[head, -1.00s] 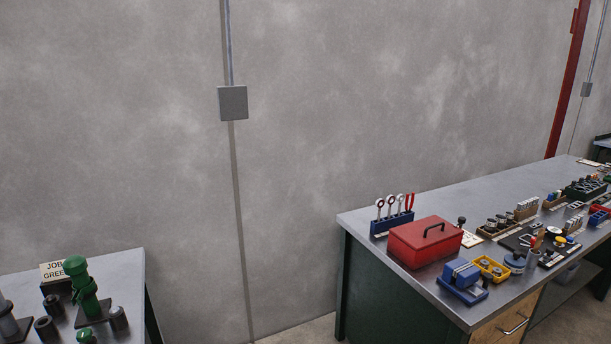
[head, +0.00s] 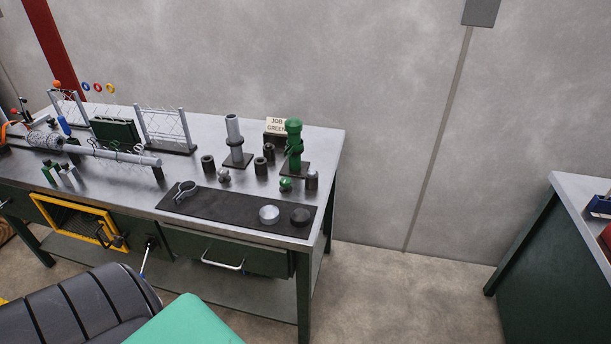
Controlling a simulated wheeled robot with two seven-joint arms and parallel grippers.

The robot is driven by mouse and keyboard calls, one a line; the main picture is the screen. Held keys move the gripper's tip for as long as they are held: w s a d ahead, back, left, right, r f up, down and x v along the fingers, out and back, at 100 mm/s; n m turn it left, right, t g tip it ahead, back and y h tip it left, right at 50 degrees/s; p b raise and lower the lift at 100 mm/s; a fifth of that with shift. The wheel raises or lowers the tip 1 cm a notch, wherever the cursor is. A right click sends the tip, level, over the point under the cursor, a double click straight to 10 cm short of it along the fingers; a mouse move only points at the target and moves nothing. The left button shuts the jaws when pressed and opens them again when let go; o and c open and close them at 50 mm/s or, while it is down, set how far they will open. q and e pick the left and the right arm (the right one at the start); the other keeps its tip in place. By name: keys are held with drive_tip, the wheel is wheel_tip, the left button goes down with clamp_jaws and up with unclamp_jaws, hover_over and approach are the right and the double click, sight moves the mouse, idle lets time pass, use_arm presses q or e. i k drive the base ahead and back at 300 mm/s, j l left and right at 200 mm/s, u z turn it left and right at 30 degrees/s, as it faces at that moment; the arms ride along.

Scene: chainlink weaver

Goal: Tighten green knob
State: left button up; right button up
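A green post assembly (head: 293,143) stands upright on a dark base plate near the right end of the workbench. A small green round piece (head: 286,184), possibly a knob, sits on the bench in front of it. A small sign (head: 276,125) reading "JOB GREEN" stands behind the post. A similar grey post (head: 234,140) stands to the left. I cannot tell which green part is the knob, or how tight it is. Neither gripper is in view.
The workbench (head: 330,160) holds a dark mat (head: 240,212) with a clamp ring (head: 184,190) and two round caps, plus several dark cylinders. Wire-mesh frames (head: 165,127) stand at the left. A second bench (head: 575,190) is at the right. Floor between the benches is clear.

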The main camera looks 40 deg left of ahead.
sight(285, 182)
drive_tip(key=k+l+u, duration=0.1)
drive_tip(key=u, duration=1.25)
drive_tip(key=k+j, duration=0.05)
drive_tip(key=k, duration=0.05)
